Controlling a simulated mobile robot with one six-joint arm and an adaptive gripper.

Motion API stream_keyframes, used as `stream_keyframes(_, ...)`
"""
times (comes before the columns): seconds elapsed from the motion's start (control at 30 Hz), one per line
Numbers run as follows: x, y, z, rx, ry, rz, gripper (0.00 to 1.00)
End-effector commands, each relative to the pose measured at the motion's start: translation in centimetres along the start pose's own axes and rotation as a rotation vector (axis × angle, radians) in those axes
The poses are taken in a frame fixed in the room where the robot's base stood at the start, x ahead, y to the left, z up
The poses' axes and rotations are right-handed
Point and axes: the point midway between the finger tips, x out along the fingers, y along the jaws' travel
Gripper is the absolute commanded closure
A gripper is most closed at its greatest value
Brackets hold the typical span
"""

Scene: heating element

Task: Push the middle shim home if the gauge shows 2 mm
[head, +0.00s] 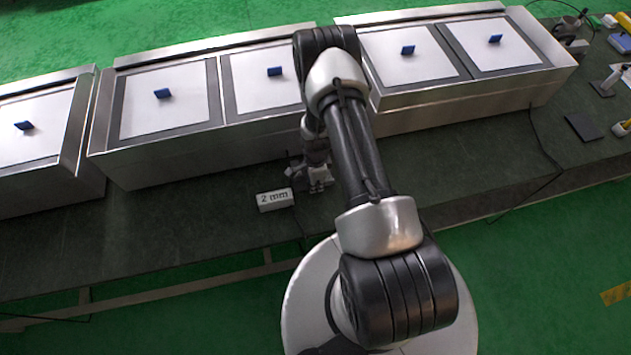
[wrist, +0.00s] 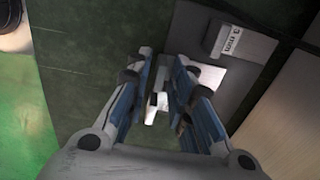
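The gauge (head: 275,199) is a small white block on the dark bench, and in the head view it reads 2 mm. A small labelled block (wrist: 229,42) at the top right of the wrist view shows "mm" with a digit I cannot read surely. My gripper (head: 314,178) is low over the bench, right of the gauge, partly hidden by my arm. In the wrist view, my gripper's (wrist: 163,85) blue-padded fingers are apart. A small white piece (wrist: 158,102) shows between or beyond them; I cannot tell whether it is a shim. No middle shim can be made out surely.
Metal boxes with white panels line the bench's back: a left box (head: 80,125), a middle box (head: 195,150) and a right box (head: 465,103). Blue tabs stand on the panels. Bench (head: 430,165) right of my arm is mostly clear. A dark pad (head: 584,127) lies far right.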

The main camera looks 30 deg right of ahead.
Motion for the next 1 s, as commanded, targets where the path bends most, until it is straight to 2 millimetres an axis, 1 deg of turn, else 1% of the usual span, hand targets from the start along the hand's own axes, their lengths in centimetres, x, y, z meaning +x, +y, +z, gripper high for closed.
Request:
stream_keyframes(0.03, 0.0, 0.0, 0.0, 0.000, 0.000, 0.000, 0.85)
stream_keyframes(0.27, 0.0, 0.0, 0.0, 0.000, 0.000, 0.000, 1.00)
stream_keyframes(0.83, 0.0, 0.0, 0.0, 0.000, 0.000, 0.000, 1.00)
stream_keyframes(0.93, 0.2, -0.9, 0.0, 0.000, 0.000, -0.004, 1.00)
stream_keyframes(1.0, 0.4, -2.1, 0.0, 0.000, 0.000, -0.005, 1.00)
